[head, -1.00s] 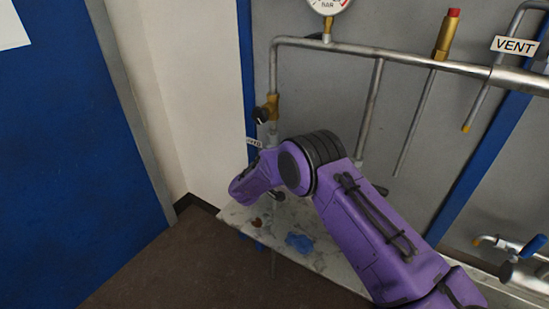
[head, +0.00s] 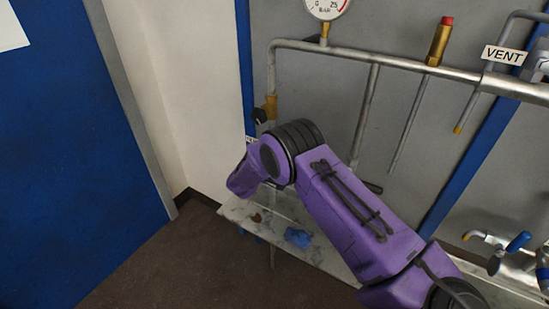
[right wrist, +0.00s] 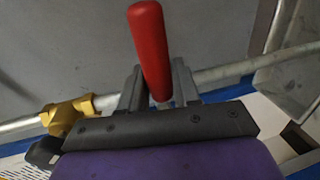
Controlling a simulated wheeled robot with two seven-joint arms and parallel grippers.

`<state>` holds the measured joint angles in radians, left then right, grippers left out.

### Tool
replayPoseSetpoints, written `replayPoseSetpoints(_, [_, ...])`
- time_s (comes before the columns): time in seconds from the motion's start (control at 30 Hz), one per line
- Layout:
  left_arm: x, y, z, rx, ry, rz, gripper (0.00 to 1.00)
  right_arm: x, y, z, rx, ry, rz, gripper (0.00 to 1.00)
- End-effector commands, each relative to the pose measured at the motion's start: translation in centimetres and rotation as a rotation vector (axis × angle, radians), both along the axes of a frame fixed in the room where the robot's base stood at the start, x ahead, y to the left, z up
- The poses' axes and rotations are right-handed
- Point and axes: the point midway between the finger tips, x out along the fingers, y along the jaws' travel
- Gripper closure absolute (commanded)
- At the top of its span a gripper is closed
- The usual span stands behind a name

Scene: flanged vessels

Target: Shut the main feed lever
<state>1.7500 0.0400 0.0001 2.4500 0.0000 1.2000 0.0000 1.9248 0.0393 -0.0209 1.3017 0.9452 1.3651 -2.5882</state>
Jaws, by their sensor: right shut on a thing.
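A red lever handle (right wrist: 148,40) stands up between the two grey fingers of my right gripper (right wrist: 157,84) in the right wrist view. The fingers are shut on it. No readable label shows beside it, so the frames do not confirm its name. In the head view my purple right arm comes in from the lower right, and its bent wrist hides the gripper and the lever. My left gripper is in neither view.
A steel pipe (right wrist: 225,73) with a brass fitting (right wrist: 70,112) runs close behind the gripper. The head view shows a pressure gauge (head: 326,6), a VENT label (head: 503,54), a marble-topped shelf (head: 325,250) with a blue cloth (head: 298,238), and open floor at left.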

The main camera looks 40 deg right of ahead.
Motion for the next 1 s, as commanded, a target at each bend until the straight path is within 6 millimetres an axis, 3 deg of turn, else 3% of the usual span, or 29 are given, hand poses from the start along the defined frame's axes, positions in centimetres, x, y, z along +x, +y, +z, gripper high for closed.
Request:
replayPoseSetpoints(0.1, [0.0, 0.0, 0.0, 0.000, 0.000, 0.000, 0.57, 0.1, 0.0, 0.2, -0.002, -0.002, 0.000, 1.00])
replayPoseSetpoints(0.13, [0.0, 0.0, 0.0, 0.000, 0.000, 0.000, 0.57, 0.1, 0.0, 0.2, -0.002, -0.002, 0.000, 0.62])
replayPoseSetpoints(0.17, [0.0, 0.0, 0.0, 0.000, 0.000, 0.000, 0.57, 0.1, 0.0, 0.2, -0.002, -0.002, 0.000, 0.52])
replayPoseSetpoints(0.2, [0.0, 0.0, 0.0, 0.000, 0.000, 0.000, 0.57, 0.1, 0.0, 0.1, -0.001, -0.002, 0.000, 0.50])
replayPoseSetpoints(0.53, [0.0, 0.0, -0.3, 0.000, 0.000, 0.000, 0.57, -0.1, 0.6, 0.0, 0.001, -0.001, 0.002, 0.50])
replayPoseSetpoints(0.8, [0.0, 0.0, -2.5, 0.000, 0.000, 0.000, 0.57, -2.3, 6.2, 1.1, -0.001, -0.005, 0.003, 0.50])
replayPoseSetpoints(1.0, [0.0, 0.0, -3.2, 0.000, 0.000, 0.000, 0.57, -3.6, 9.0, 1.9, -0.002, -0.003, 0.002, 0.50])
